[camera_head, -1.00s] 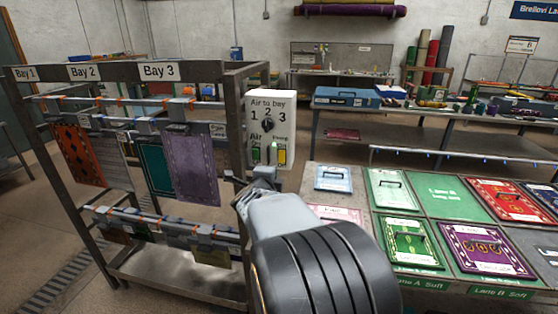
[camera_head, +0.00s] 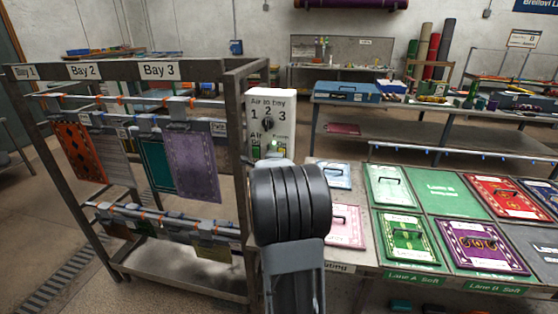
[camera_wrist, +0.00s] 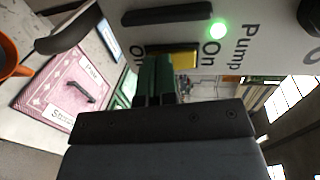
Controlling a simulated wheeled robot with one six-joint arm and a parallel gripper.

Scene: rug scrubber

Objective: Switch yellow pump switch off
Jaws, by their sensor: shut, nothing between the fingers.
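The white control panel (camera_head: 270,103) stands at the right end of the rack in the head view. The yellow pump switch (camera_wrist: 186,61) shows close up in the wrist view, between an "On" label and a partly covered second label. A green lamp (camera_wrist: 217,28) beside it is lit. My gripper (camera_wrist: 153,72) is shut and empty, its dark green fingertips at the yellow switch, over the end away from "On". I cannot tell whether they touch. Part of the switch is hidden behind the fingers. In the head view my arm hides the gripper and the panel's lower part.
The metal rack (camera_head: 236,190) with hanging rug samples stands close left of my arm. A table with colored sample boards (camera_head: 407,238) is at the right. A long black slot or handle (camera_wrist: 167,14) lies beside the yellow switch on the panel.

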